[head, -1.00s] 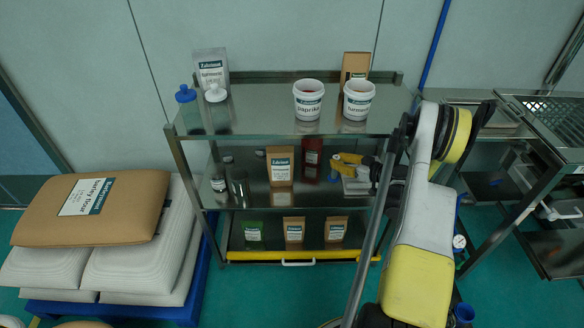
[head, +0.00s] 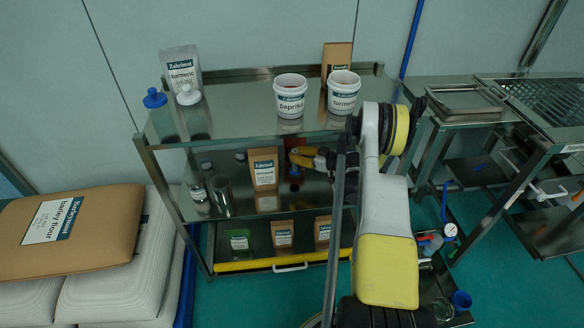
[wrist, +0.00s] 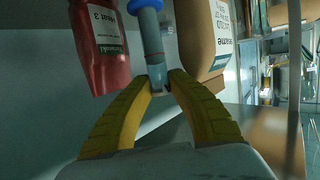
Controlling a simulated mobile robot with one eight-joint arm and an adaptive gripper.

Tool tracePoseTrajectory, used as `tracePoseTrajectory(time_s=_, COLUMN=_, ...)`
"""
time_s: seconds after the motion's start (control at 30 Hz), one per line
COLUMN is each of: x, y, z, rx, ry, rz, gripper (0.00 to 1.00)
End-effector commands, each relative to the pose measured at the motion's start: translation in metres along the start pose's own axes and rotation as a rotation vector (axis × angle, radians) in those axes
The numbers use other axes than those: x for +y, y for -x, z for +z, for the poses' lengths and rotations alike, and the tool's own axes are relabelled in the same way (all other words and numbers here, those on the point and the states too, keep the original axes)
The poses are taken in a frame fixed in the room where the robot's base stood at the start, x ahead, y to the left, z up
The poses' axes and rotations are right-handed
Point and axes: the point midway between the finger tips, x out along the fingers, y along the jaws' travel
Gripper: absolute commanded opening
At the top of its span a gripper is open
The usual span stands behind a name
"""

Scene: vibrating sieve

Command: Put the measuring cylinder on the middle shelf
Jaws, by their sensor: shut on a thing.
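The measuring cylinder (wrist: 153,52), a clear tube with blue parts, is between the yellow fingertips of my gripper (wrist: 160,86) in the wrist view. My gripper is shut on it near one end. In the head view my gripper (head: 302,158) is in the gap between the top shelf (head: 235,122) and the middle shelf (head: 248,202), right of a brown sesame pouch. The cylinder is mostly hidden there, with only a small blue part showing. I cannot tell whether its foot touches the middle shelf (head: 248,202).
The sesame pouch (head: 264,170) and a red pouch (wrist: 103,45) stand close on either side of the cylinder in the wrist view. Small jars (head: 199,192) and a metal cup (head: 222,192) stand at the left of the middle shelf. Paprika (head: 290,97) and turmeric tubs (head: 343,92) stand above.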

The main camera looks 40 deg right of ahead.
Motion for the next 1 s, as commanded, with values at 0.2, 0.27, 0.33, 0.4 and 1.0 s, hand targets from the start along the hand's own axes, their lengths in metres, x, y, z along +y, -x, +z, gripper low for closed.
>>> tracePoseTrajectory(time_s=0.2, x=-0.004, y=-0.019, z=0.007, rx=0.000, ry=-0.001, rz=0.001, gripper=0.00)
tracePoseTrajectory(time_s=0.27, x=-0.004, y=-0.021, z=0.012, rx=0.000, ry=-0.001, rz=0.001, gripper=0.00)
tracePoseTrajectory(time_s=0.33, x=-0.004, y=-0.024, z=0.023, rx=0.000, ry=-0.001, rz=0.001, gripper=0.00)
tracePoseTrajectory(time_s=0.4, x=-0.004, y=-0.027, z=0.035, rx=0.000, ry=-0.001, rz=0.001, gripper=0.00)
tracePoseTrajectory(time_s=1.0, x=-0.004, y=-0.030, z=0.046, rx=0.000, ry=-0.001, rz=0.000, gripper=0.40)
